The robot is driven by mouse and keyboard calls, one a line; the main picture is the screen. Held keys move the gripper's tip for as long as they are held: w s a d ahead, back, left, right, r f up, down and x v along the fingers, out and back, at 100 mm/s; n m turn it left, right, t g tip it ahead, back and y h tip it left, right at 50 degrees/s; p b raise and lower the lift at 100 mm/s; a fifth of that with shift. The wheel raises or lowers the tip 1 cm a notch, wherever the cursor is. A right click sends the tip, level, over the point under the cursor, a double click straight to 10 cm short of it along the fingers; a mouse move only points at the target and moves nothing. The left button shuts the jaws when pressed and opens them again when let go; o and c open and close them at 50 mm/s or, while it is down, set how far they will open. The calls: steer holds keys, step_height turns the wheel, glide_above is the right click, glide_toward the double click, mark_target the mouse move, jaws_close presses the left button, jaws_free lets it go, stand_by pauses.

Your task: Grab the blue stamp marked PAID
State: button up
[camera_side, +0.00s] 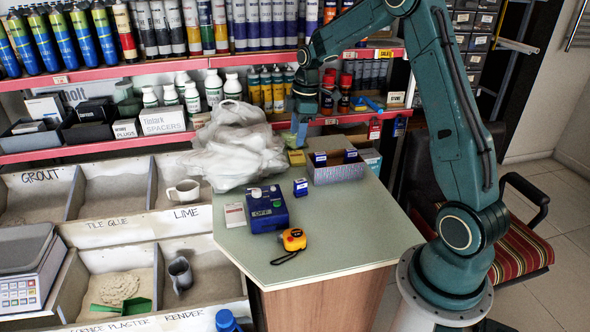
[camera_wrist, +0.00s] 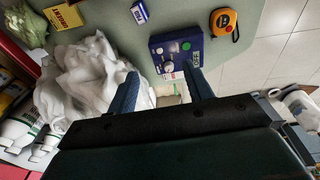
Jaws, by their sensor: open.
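A small blue block with a white label (camera_side: 300,187), stamp-like, stands on the counter just behind the blue box. It also shows at the top of the wrist view (camera_wrist: 139,12); its lettering is too small to read. Two more small blue label-faced blocks, one at the left (camera_side: 319,158) and one at the right (camera_side: 350,155), are in the grey tray (camera_side: 338,175). I cannot tell which is marked PAID. My gripper (camera_side: 299,140) is open and empty, above the back of the counter beside the plastic bag. Its two blue fingers (camera_wrist: 160,72) are spread in the wrist view.
White plastic bags (camera_side: 235,150) lie left of my gripper. A blue box with buttons (camera_side: 265,210), a yellow tape measure (camera_side: 293,240) and a white card (camera_side: 235,215) are on the counter (camera_side: 350,225). A yellow box (camera_side: 296,158) is behind. Loaded shelves stand close behind. The counter's right front is clear.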

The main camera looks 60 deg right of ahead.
steer(key=n, duration=0.2)
glide_above(301, 181)
steer(key=d, duration=0.2)
step_height(301, 181, down, 10)
steer(key=shift+s+a+r+g+y, duration=0.15)
steer(key=shift+s+g+y, duration=0.1)
steer(key=shift+g+y, duration=0.05)
steer(key=shift+w+a+f, duration=0.1)
steer(key=shift+a+f, duration=0.1)
steer(key=shift+f, duration=1.2)
steer(key=shift+w+a+f, duration=0.15)
steer(key=shift+f, duration=1.3)
steer(key=shift+w+a+f, duration=0.1)
steer(key=shift+a+f, duration=0.1)
steer(key=shift+f, duration=1.2)
steer(key=shift+f, duration=0.1)
steer(key=shift+w+a+f, duration=0.1)
steer(key=shift+a+f, duration=0.1)
steer(key=shift+f, duration=1.05)
steer(key=shift+a+f, duration=0.15)
steer(key=shift+f, duration=1.05)
steer(key=shift+c, duration=0.2)
steer(key=c, duration=1)
